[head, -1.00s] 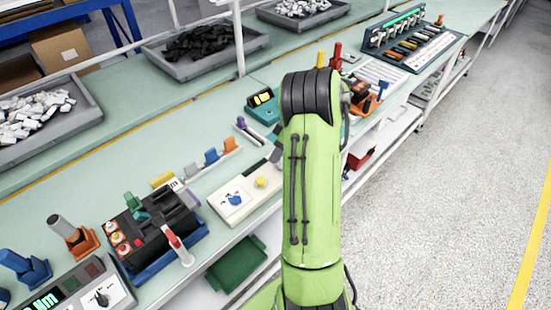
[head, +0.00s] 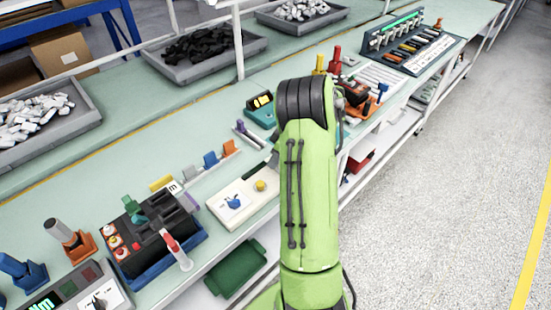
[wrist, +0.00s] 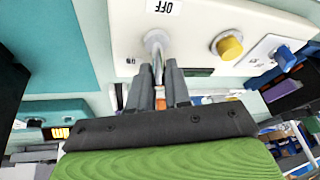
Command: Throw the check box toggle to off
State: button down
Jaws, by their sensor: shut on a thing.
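The check box is a pale, cream-white box (head: 222,204) on the bench's front edge in the head view, partly hidden by my arm. The wrist view shows its face (wrist: 200,20) close up, with a printed OFF label (wrist: 165,8) above the toggle. The toggle (wrist: 157,45) is a metal lever in a round collar. My gripper (wrist: 162,70) is shut on the toggle, one dark finger at each side. The lever's tip is hidden between the fingers, and I cannot tell its exact tilt. In the head view the gripper and toggle are hidden behind my arm.
A yellow knob (wrist: 227,46) and a blue switch (wrist: 285,58) sit beside the toggle on the same face. In the head view, a black battery-like unit (head: 155,240) stands to the left and a teal meter (head: 262,108) behind. The floor at right is clear.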

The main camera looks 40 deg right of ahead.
jog(key=shift+f+b, duration=0.1)
jog(key=shift+b, duration=0.25)
jog(key=t+b, duration=0.1)
jog(key=b, duration=0.2)
jog(key=s+t+b, duration=0.1)
jog(key=b, duration=0.2)
jog(key=shift+d+f+t, duration=0.1)
jog(key=shift+f+t, duration=0.05)
jog(key=shift+t, duration=0.25)
jog(key=t+b, duration=0.1)
jog(key=b, duration=0.1)
jog(key=s+t+b, duration=0.1)
jog(key=b, duration=0.2)
jog(key=shift+n+t, duration=0.3)
jog(key=s+t+b, duration=0.1)
jog(key=t+b, duration=0.1)
jog(key=b, duration=0.2)
jog(key=shift+y, duration=0.4)
jog(key=shift+s+r+n+t+b, duration=0.15)
jog(key=shift+n+t+b, duration=0.1)
jog(key=shift+t, duration=0.3)
jog(key=shift+s+r+n+t+b, duration=0.15)
jog(key=shift+t+b, duration=0.1)
jog(key=shift+t, duration=0.3)
jog(key=c, duration=1.1)
grip_release()
